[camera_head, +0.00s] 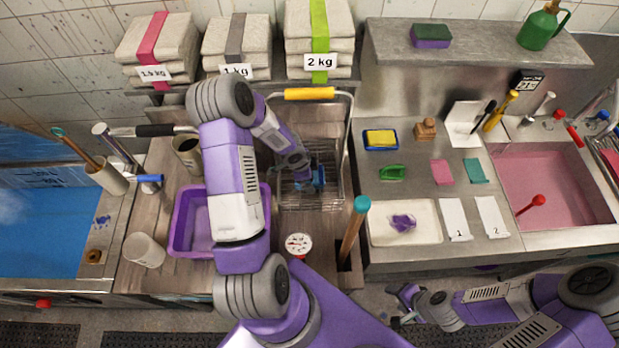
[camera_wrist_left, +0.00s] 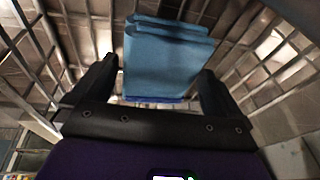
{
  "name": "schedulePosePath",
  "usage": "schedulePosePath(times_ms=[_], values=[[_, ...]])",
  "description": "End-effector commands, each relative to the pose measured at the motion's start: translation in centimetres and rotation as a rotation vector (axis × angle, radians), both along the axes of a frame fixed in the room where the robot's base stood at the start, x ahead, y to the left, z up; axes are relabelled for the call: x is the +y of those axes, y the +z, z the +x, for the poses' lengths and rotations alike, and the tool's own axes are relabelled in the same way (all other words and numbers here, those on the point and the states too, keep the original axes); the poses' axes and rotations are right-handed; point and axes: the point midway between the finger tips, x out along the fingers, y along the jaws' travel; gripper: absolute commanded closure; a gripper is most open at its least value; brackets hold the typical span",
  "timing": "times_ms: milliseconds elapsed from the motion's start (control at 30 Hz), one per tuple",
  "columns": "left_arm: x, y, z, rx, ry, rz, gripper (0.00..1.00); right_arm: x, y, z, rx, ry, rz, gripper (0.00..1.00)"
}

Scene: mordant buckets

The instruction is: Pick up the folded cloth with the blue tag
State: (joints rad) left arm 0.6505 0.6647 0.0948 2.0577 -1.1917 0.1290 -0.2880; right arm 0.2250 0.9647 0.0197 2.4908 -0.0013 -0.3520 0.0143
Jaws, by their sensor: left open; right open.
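A folded light-blue cloth (camera_wrist_left: 168,60) stands between the fingers of my left gripper (camera_wrist_left: 158,82) in the left wrist view. A darker blue strip shows along its near lower edge; I cannot tell whether it is a tag. My left gripper is open, with a finger on each side of the cloth. In the head view my left gripper (camera_head: 308,178) reaches down into the wire basket (camera_head: 327,158), and a bit of blue shows there, mostly hidden by the gripper. My right gripper (camera_head: 404,304) is open and empty, low in front of the right counter.
Wire bars surround the left gripper closely. A purple tub (camera_head: 183,225) stands left of the basket, partly behind my left arm. A turquoise-topped handle (camera_head: 355,225) and a round dial (camera_head: 298,244) are near its front. Stacked towels (camera_head: 318,40) sit on the shelf behind.

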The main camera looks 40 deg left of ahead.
Motion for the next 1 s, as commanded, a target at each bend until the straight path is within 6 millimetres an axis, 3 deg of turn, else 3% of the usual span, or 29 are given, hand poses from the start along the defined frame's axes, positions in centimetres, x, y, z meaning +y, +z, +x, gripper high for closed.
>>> schedulePosePath(times_ms=[200,533,833,1000], values=[[0.0,0.1,0.0,-0.001,0.001,0.000,0.03,0.0,0.1,0.0,0.000,0.000,0.000,0.43],[0.0,0.1,0.0,0.000,0.002,-0.001,0.52,0.0,0.1,0.0,-0.001,0.000,0.000,0.43],[0.1,0.3,0.0,-0.001,0.003,0.000,0.52,0.0,0.2,0.0,0.000,0.000,0.000,0.43],[0.0,1.5,0.0,-0.003,0.003,0.000,0.52,0.0,0.5,0.0,0.000,0.000,0.000,0.43]])
